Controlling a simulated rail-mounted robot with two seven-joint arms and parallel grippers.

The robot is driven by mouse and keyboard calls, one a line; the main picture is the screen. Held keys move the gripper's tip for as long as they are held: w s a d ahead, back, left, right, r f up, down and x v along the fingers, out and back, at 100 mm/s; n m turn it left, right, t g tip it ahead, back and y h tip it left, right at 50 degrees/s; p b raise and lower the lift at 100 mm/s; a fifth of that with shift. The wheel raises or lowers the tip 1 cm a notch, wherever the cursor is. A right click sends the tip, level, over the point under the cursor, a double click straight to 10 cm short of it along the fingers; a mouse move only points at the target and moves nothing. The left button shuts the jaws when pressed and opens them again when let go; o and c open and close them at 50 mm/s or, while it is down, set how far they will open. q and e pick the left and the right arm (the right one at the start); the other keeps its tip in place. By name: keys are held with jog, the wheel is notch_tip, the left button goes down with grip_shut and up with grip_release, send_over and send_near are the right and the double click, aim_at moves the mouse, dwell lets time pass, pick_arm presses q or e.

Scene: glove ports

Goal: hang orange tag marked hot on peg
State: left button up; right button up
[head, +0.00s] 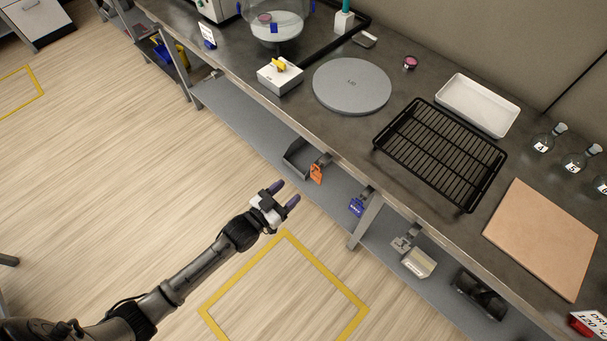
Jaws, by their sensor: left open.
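An orange tag (316,174) hangs at the front edge of the bench, below a small grey bracket (323,159). Its lettering is too small to read. My left gripper (285,194) is open and empty, with its two dark fingertips apart. It is out over the floor in front of the bench, below and left of the orange tag and not touching it. A blue tag (356,207) hangs from another bracket (367,192) farther right along the edge. I cannot tell which bracket is the peg of the task. My right gripper is not in view.
The bench top holds a round grey plate (351,86), a black wire rack (440,152), a white tray (477,105), a tan board (541,238) and several flasks. A grey lower shelf (240,118) runs under the bench. The floor by my left gripper is clear, with a yellow outline (243,264).

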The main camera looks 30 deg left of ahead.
aim_at(315, 169)
pick_arm(q)
jog(key=b+x, duration=0.3)
jog(key=x, duration=0.8)
jog(key=shift+w+d, duration=0.15)
jog(key=shift+w, duration=0.15)
jog(key=shift+c, duration=0.2)
jog(key=c, duration=0.6)
jog(key=shift+o, duration=0.2)
jog(key=shift+r, duration=0.15)
jog(key=shift+r+p, duration=0.15)
jog(key=shift+p, duration=0.35)
jog(key=shift+s, duration=0.3)
jog(key=shift+s+p, duration=0.3)
jog(key=shift+p, duration=0.25)
jog(key=shift+s+a, duration=0.2)
jog(key=shift+a, duration=0.05)
